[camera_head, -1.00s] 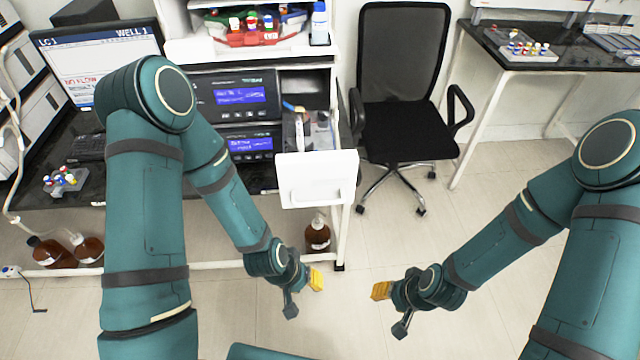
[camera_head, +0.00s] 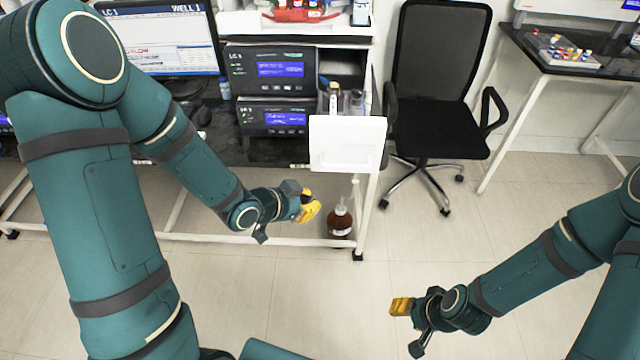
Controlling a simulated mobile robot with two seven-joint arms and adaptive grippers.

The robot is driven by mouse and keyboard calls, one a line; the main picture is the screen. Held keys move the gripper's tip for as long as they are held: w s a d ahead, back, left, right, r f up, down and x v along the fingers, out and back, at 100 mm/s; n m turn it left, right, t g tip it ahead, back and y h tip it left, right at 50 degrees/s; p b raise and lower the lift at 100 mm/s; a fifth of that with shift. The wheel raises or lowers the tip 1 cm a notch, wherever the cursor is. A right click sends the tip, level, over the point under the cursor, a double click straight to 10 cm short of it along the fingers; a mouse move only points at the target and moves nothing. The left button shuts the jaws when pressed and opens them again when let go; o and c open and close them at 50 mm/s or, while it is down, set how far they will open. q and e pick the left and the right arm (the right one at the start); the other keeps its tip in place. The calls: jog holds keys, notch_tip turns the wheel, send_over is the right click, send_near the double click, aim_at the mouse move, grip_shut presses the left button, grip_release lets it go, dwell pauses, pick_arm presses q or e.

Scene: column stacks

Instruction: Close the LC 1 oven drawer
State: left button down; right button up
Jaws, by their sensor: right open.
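The LC 1 oven drawer is pulled out, with its white front panel (camera_head: 347,145) facing me at the front right of the bench. Small items show in it behind the panel. Two black LC 1 units (camera_head: 272,69) with blue displays sit to its left. My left gripper (camera_head: 311,206), with yellow fingertips, is below and slightly left of the panel, apart from it; its finger gap is too small to tell. My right gripper (camera_head: 399,306) is open and empty, low over the floor to the right, well away from the drawer.
A black office chair (camera_head: 434,128) stands right of the drawer. A brown bottle (camera_head: 341,219) stands under the bench beside my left gripper. A monitor (camera_head: 163,40) is on the bench at left. The floor in front is clear.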

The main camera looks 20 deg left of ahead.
pick_arm(q)
jog(key=s+a+r+m+h+b, duration=0.2)
jog(key=s+r+m+h, duration=0.15)
jog(key=r+m, duration=0.4)
jog(key=s+a+r+m+h+b, duration=0.25)
jog(key=s+r+m, duration=0.25)
jog(key=r+m, duration=0.3)
jog(key=w+d+f+b, duration=0.2)
jog(key=w+d+f, duration=0.4)
jog(key=w, duration=0.3)
jog(key=shift+w+d+m+y+b, duration=0.2)
jog(key=shift+d+m+y+b, duration=0.15)
jog(key=shift+d, duration=0.2)
jog(key=shift+w, duration=0.1)
